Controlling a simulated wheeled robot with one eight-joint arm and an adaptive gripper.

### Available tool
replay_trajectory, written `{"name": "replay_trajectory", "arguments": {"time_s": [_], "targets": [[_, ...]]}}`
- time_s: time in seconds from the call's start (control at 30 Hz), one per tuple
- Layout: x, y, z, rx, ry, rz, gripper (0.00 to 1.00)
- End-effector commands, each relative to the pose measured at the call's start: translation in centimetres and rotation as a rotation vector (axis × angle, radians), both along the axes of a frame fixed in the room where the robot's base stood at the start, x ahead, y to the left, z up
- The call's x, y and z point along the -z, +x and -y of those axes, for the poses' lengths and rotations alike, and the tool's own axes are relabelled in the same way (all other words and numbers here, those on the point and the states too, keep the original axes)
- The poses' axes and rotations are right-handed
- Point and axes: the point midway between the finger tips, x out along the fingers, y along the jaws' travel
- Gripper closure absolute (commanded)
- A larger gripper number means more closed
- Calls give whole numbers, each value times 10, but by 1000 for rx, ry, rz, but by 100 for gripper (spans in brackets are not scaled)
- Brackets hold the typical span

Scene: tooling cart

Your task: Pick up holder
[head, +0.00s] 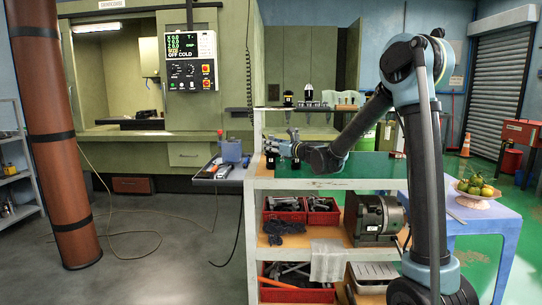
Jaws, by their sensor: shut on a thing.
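My gripper (284,147) is at the left end of the cart's green top (365,170), reaching in from the right with its fingers pointing left. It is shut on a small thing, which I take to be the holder. The fingers and the distance hide most of it, so its outline and whether it touches the top are unclear. A small dark piece (270,161) shows just below the fingertips. Two upright tool holders with black upper parts, one (288,98) and another (308,92), stand on the raised back shelf (335,109).
A side tray (222,172) with a blue container (231,151) juts out left of the cart. A fruit bowl (474,198) stands on a blue table at right. The floor at left is mostly open.

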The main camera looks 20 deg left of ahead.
Motion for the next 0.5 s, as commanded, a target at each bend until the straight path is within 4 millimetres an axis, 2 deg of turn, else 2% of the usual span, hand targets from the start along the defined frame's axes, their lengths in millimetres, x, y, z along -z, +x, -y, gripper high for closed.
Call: {"name": "replay_trajectory", "arguments": {"time_s": [0.27,0.5], "targets": [[-10,0,0,1,0,0,100],[-43,0,0,0,0,0,100]]}}
